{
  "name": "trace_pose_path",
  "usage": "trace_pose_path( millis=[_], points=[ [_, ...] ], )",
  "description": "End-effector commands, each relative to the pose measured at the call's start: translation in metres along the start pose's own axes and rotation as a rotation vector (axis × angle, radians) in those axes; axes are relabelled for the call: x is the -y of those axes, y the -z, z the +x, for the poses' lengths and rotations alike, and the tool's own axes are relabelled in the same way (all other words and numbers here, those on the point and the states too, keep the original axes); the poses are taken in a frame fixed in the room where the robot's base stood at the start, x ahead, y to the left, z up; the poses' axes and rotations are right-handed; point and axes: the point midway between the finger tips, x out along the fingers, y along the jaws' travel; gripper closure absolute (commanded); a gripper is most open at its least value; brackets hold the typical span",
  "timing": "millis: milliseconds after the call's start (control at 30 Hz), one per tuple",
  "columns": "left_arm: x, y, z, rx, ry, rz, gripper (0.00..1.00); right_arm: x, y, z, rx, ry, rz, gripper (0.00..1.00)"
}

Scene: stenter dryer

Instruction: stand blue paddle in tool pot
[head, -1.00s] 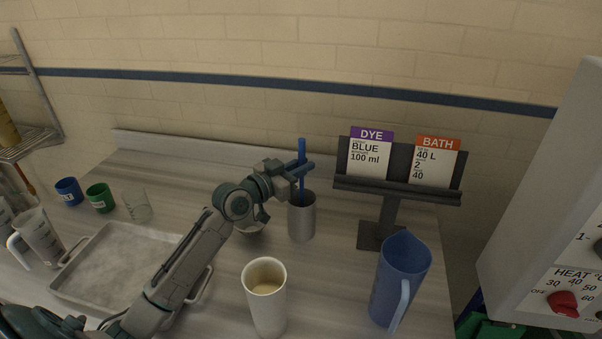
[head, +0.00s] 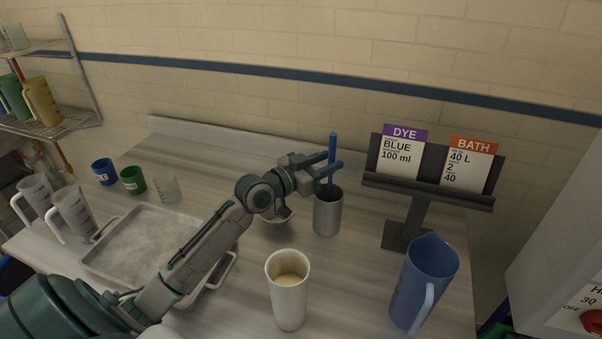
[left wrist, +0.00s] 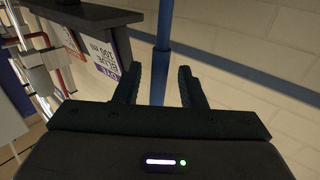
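The blue paddle (head: 332,150) stands nearly upright in the grey metal tool pot (head: 327,217), its lower end hidden inside. My left gripper (head: 332,168) is at the paddle's shaft just above the pot's rim. In the left wrist view, the two dark fingers (left wrist: 159,88) are apart, with the blue shaft (left wrist: 164,28) running between them and a gap showing on each side. My right gripper is in neither view.
A beige-filled cup (head: 289,300) and a blue jug (head: 424,285) stand in front. A dark card stand (head: 408,235) is right of the pot.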

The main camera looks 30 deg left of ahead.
Motion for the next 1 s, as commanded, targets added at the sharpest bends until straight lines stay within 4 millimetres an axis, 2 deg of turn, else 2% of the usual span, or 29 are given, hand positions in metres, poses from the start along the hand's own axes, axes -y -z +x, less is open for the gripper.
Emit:
trace_pose_path(
  millis=[300, 500, 600, 700, 1000],
  points=[
    [-0.001, -0.002, -0.048, 0.006, -0.006, 0.007, 0.63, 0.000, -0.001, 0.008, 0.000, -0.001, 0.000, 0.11],
    [-0.001, 0.001, -0.076, 0.008, -0.006, 0.007, 0.63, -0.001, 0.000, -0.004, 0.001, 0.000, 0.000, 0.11],
    [0.001, 0.005, -0.085, 0.004, 0.004, 0.001, 0.63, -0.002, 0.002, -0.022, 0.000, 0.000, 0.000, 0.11],
    [0.001, 0.004, -0.093, 0.004, 0.006, 0.002, 0.63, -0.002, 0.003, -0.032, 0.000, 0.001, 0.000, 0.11],
    [-0.001, 0.001, -0.104, 0.001, -0.002, 0.001, 0.63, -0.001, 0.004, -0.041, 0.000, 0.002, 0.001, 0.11]
  ],
)
